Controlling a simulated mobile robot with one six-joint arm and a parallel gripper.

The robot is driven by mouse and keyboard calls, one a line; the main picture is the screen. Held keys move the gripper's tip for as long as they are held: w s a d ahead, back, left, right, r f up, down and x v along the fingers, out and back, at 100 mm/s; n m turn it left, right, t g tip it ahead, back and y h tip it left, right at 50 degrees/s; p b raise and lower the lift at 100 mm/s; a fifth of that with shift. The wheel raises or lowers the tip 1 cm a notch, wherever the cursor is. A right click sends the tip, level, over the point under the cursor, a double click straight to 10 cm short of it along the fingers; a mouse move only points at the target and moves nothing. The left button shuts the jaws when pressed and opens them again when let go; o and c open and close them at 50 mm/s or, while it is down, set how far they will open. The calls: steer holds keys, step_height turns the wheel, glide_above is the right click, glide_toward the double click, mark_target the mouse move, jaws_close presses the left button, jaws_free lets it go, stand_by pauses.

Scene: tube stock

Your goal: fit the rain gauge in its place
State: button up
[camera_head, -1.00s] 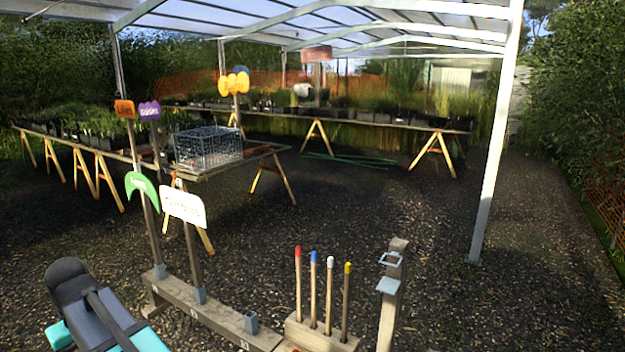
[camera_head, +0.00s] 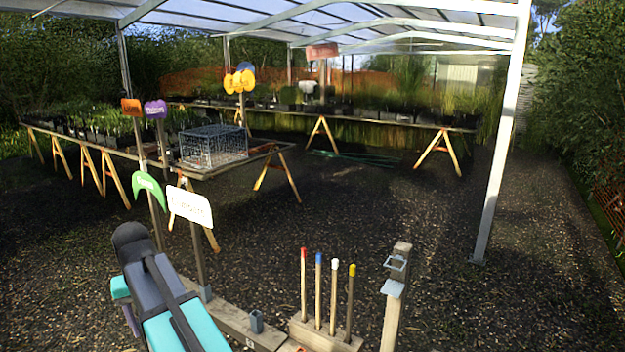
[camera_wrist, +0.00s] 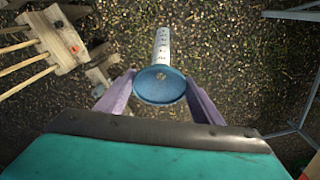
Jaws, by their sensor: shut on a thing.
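The rain gauge (camera_wrist: 163,50) shows in the wrist view as a clear tube with dark scale marks and a wide round blue top (camera_wrist: 159,86). My gripper (camera_wrist: 159,92) has its two purple fingers on either side of the gauge, just under the blue top, and is shut on it. The gauge is held clear above the gravel. In the head view the gauge is not visible. A wooden post (camera_head: 393,322) there carries an empty grey square ring (camera_head: 397,262) with a grey plate (camera_head: 393,288) below it.
Several colour-tipped stakes (camera_head: 319,290) stand in a wooden block left of the post. A low rail with an empty grey socket (camera_head: 256,321) and sign stakes (camera_head: 189,205) runs further left. A wire crate (camera_head: 213,146) sits on a table behind. Gravel right of the post is clear.

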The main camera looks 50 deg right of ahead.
steer(key=s+d+r+m+h+p, duration=0.15)
steer(key=s+d+r+m, duration=0.3)
steer(key=d, duration=0.65)
steer(key=s+d+r+m+g+p, duration=0.1)
steer(key=s+d+r+m+p, duration=0.3)
steer(key=d, duration=0.7)
steer(key=s+d+r+m+h+p, duration=0.1)
steer(key=s+d+r+m, duration=0.4)
steer(key=d, duration=0.7)
steer(key=s+d+r+m+g+p, duration=0.1)
steer(key=s+d+r+m+p, duration=0.1)
steer(key=s+d+r+m, duration=0.2)
steer(key=s+d+r+m+g+p, duration=0.1)
steer(key=s+d+r+m, duration=0.3)
steer(key=s+d, duration=0.5)
steer(key=s+d+r+m+g+y+p, duration=0.1)
steer(key=s+d+r+m+p, duration=0.2)
steer(key=s+d, duration=0.4)
steer(key=s+r+m, duration=0.1)
steer(key=s+r, duration=0.1)
steer(key=s, duration=0.4)
steer(key=shift+d+r+g, duration=0.15)
steer(key=shift+r+g, duration=0.05)
steer(key=shift+g, duration=0.2)
steer(key=shift+f, duration=0.15)
